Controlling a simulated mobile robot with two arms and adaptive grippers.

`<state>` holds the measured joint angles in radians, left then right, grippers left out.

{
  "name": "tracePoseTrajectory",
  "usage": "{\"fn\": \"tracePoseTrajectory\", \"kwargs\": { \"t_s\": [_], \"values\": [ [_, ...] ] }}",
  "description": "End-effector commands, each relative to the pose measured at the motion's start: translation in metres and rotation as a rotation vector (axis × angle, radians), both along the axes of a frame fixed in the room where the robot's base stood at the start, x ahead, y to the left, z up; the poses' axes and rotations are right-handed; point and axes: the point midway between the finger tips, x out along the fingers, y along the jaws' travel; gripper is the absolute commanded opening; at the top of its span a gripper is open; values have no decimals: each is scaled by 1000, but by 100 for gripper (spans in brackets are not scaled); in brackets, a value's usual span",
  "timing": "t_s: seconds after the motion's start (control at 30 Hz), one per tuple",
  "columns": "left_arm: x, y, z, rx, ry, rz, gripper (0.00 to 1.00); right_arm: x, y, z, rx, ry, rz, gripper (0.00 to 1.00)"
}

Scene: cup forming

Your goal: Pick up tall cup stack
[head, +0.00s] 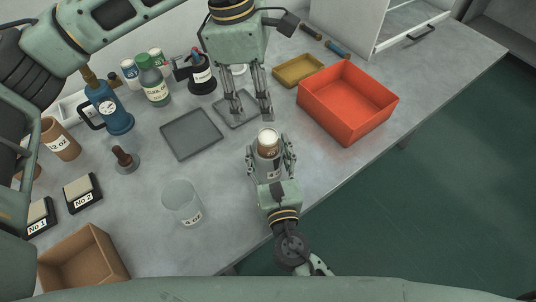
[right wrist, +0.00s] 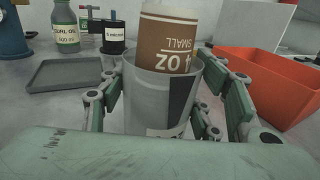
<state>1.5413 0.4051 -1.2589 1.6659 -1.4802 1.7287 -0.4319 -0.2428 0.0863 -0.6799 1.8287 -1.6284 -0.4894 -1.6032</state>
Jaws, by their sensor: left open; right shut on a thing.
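A brown cup (head: 268,141) with a pale top stands inside a grey cylinder (head: 267,166) near the table's front edge. In the right wrist view the brown cup (right wrist: 172,45) has upside-down lettering, "4 OZ SMALL", and rises above the rim of the grey cylinder (right wrist: 150,100). My right gripper (head: 271,150) is shut around the cylinder, a finger on each side; its fingers (right wrist: 168,98) also show in the wrist view. My left gripper (head: 252,114) hangs open and empty, fingers down, behind the cup, over a small grey tray (head: 228,118). A brown 12 OZ cup (head: 61,141) stands far left.
An orange bin (head: 352,105) and a yellow tray (head: 299,70) are at the right. A larger grey tray (head: 190,134) and a translucent container (head: 182,200) are at the left. Bottles stand at the back. A cardboard box (head: 84,262) is at the front left.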

Motion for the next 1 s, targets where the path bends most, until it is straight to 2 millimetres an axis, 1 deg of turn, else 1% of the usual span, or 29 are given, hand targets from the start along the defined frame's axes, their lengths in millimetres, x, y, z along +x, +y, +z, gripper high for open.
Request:
{"fn": "tracePoseTrajectory", "kwargs": {
  "t_s": [0.07,0.13,0.4,0.5,0.67,0.77,1.0],
  "values": [
    [0,-1,0,10,-14,-42,50,0,0,0,0,0,0,33],
    [0,-2,-6,16,-18,-62,50,0,0,0,0,0,0,33],
    [-1,-8,-50,14,-18,-66,50,0,0,0,0,0,0,33],
    [-1,-10,-61,15,-18,-66,50,0,0,0,0,0,0,33],
    [-1,-12,-69,14,-20,-64,50,0,0,0,0,0,0,33],
    [1,-13,-78,15,-18,-63,50,0,0,0,0,0,0,33],
    [4,-20,-112,14,-19,-64,50,0,0,0,0,0,0,33]
  ]
}}
